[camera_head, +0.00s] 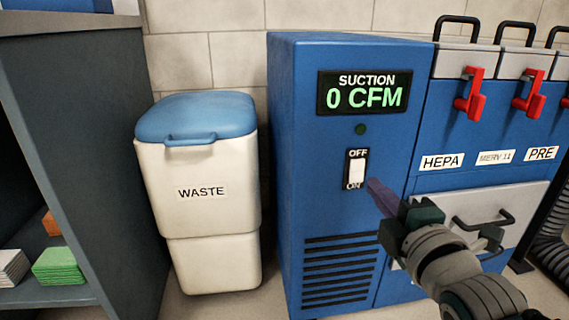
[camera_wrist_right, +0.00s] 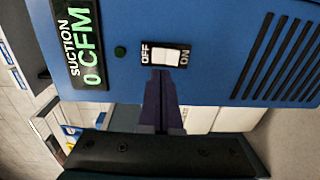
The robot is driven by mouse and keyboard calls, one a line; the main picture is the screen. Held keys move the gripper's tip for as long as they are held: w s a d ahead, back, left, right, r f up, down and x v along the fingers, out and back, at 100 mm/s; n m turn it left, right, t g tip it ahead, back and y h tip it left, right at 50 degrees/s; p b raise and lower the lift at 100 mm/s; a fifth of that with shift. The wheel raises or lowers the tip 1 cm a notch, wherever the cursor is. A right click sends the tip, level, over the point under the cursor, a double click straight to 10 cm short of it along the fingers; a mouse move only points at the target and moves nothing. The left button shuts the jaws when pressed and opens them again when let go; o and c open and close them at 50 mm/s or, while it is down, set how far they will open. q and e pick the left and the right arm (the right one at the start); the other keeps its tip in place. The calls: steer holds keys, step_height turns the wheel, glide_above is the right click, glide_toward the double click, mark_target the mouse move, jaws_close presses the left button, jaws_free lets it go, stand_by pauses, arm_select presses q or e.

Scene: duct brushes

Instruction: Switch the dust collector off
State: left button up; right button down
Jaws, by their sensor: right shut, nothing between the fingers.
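The blue dust collector (camera_head: 300,140) stands in the middle of the head view. Its switch (camera_head: 357,168) is a white rocker in a black plate, with OFF above and ON below; it also shows in the right wrist view (camera_wrist_right: 167,57). I cannot tell which way the rocker is tipped. The display (camera_head: 364,92) reads SUCTION 0 CFM, and the small green lamp (camera_head: 361,129) below it looks dark. My right gripper (camera_head: 374,186) is shut and empty, its tips just beside the switch's lower right; contact cannot be told. My left gripper is not in view.
A white waste bin with a blue lid (camera_head: 196,116) stands left of the collector. A dark shelf (camera_head: 95,150) is at far left. Filter slots with red latches (camera_head: 470,95) and a grey drawer with a black handle (camera_head: 484,220) are on the right.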

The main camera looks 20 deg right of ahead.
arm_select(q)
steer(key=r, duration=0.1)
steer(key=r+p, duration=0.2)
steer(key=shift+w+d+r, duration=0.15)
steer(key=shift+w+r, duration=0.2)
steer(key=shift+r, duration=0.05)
arm_select(e)
steer(key=v, duration=0.8)
steer(key=shift+d+r, duration=0.15)
steer(key=shift+r, duration=0.15)
steer(key=shift+w, duration=0.1)
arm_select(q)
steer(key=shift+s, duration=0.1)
